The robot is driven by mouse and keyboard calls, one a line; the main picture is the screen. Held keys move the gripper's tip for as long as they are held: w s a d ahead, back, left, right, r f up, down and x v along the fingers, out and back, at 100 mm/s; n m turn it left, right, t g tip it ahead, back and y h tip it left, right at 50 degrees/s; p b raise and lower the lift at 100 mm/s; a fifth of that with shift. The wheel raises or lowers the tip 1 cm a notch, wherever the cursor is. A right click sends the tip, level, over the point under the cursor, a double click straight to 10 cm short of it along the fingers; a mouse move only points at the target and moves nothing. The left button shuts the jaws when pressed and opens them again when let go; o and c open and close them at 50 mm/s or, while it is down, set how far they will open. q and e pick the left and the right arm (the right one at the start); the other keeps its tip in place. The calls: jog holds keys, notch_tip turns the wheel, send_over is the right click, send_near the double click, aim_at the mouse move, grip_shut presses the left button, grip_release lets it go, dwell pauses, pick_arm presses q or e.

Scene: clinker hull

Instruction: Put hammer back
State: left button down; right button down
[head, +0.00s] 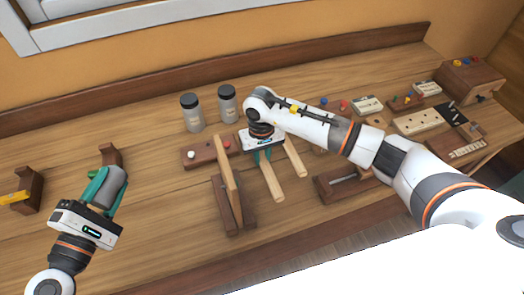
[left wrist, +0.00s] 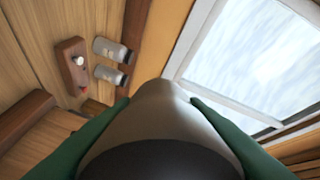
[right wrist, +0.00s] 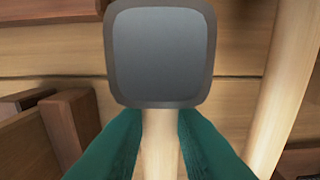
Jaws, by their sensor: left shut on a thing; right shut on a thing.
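The hammer has a pale wooden handle (head: 271,180) and a dark grey, square-faced head (right wrist: 160,52). My right gripper (head: 264,153) is shut on the handle close under the head; the right wrist view shows the green fingers on both sides of it. In the head view the hammer head is hidden by the gripper. A second pale handle (head: 295,157) lies just right of it and also shows in the right wrist view (right wrist: 290,90). My left gripper (head: 108,190) is shut on a grey rounded thing (head: 113,181) with a dark end, at the front left.
A dark wooden stand (head: 236,217) with a tilted pale board (head: 228,178) is left of the hammer. Two grey jars (head: 192,115) stand behind, near a dark block (head: 197,153). Small wooden blocks and trays (head: 418,122) fill the right side.

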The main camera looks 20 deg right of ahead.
jog(key=shift+w+f, duration=0.1)
jog(key=shift+f, duration=0.15)
pick_arm(q)
jog(key=shift+f+b, duration=0.55)
pick_arm(e)
jog(key=shift+f, duration=0.35)
jog(key=c, duration=1.3)
grip_release()
jog(key=shift+o, duration=0.6)
jog(key=shift+f, duration=0.1)
pick_arm(q)
jog(key=shift+r+p, duration=1.65)
jog(key=shift+r, duration=0.05)
pick_arm(e)
jog(key=shift+r, duration=4.1)
